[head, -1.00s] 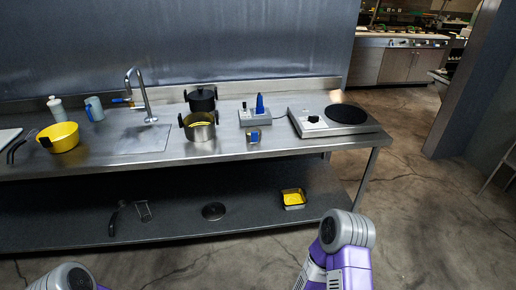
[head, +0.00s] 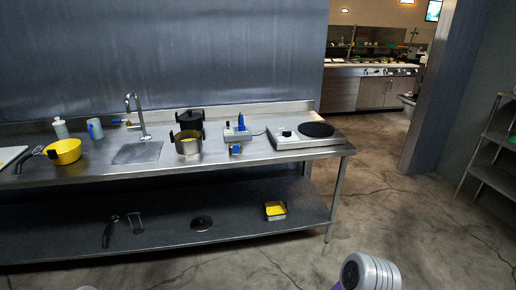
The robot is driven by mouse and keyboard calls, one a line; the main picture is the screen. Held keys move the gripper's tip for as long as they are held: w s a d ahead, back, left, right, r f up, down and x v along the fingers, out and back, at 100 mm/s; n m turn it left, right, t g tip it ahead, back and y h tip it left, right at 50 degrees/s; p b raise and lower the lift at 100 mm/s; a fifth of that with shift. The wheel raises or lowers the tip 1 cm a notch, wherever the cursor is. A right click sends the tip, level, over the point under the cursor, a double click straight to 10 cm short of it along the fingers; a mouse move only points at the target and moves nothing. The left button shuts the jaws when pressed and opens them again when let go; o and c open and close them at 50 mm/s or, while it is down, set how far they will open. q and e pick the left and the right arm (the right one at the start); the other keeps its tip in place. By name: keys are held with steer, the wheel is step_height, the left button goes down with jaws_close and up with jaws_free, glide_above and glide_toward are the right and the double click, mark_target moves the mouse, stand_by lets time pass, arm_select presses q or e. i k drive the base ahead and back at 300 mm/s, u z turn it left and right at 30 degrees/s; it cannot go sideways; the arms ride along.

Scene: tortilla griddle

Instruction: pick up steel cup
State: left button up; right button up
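I cannot make out for certain which thing is the steel cup. A grey-blue mug-like cup (head: 95,129) stands upright at the left of the steel counter, next to a pale bottle (head: 60,128). A small silver and blue item (head: 235,149) sits near the counter's front edge, in front of the socket block; it is too small to tell its form. A steel pot (head: 188,145) with black handles stands between them. Neither gripper shows in the head view; only a grey and purple link of my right arm and a sliver of my left are at the bottom edge.
The steel counter (head: 285,152) also holds a yellow pan (head: 65,152), a faucet (head: 138,115), a black pot (head: 190,121), a socket block (head: 237,134) and a hotplate (head: 305,139). The lower shelf (head: 165,236) holds a yellow-filled tray (head: 275,210). Open floor lies in front and right.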

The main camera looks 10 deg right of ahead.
mark_target(234, 148)
steer(key=z, duration=0.75)
steer(key=i, duration=1.5)
steer(key=u, duration=0.6)
steer(key=i, duration=1)
steer(key=u, duration=1.1)
